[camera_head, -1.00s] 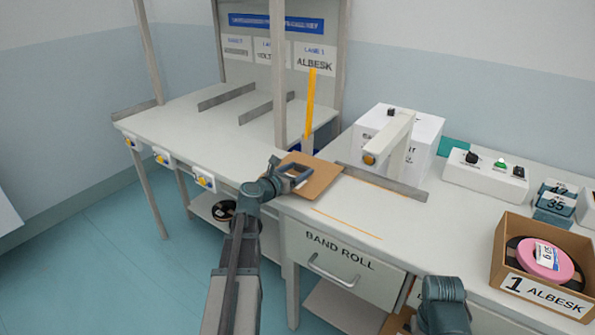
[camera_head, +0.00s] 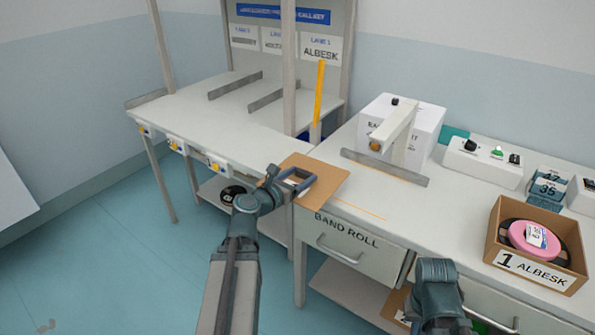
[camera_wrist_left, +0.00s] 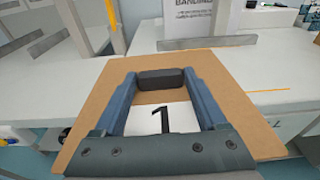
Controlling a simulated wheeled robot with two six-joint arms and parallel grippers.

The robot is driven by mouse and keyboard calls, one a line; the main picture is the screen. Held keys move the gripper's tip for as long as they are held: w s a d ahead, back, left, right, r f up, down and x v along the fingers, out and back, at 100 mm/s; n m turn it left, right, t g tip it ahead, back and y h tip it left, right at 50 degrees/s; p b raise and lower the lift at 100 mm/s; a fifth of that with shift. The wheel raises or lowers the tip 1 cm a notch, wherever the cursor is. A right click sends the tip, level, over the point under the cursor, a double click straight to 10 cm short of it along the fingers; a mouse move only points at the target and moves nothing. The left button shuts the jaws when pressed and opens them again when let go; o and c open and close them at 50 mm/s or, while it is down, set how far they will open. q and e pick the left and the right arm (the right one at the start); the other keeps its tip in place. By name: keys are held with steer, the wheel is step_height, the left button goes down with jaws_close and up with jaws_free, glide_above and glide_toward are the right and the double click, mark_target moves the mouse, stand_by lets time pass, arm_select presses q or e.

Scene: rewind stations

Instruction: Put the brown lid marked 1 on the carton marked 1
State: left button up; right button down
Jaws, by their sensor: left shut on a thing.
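The brown lid (camera_head: 328,183) is a flat square board held level near the front edge of the bench. In the left wrist view the lid (camera_wrist_left: 225,88) shows a white label with a 1 and a dark block handle. My left gripper (camera_head: 299,180) is shut on the lid's handle (camera_wrist_left: 160,79). The carton marked 1 (camera_head: 537,270), labelled ALBESK, stands open at the right of the bench, well to the right of the lid. A pink roll (camera_head: 532,238) lies inside it. My right gripper's fingertips are hidden; only my right arm shows at the bottom.
A white box (camera_head: 428,125) and a button panel (camera_head: 484,163) stand behind. The bench front is clear.

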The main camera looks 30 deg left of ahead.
mark_target(299, 182)
arm_select(q)
steer(key=shift+s+d, duration=0.1)
steer(key=shift+s, duration=0.05)
steer(key=shift+r+p, duration=0.3)
steer(key=shift+p, duration=0.1)
step_height(299, 182, up, 16)
steer(key=p, duration=1.5)
steer(key=shift+f+p, duration=0.15)
steer(key=shift+p, duration=0.15)
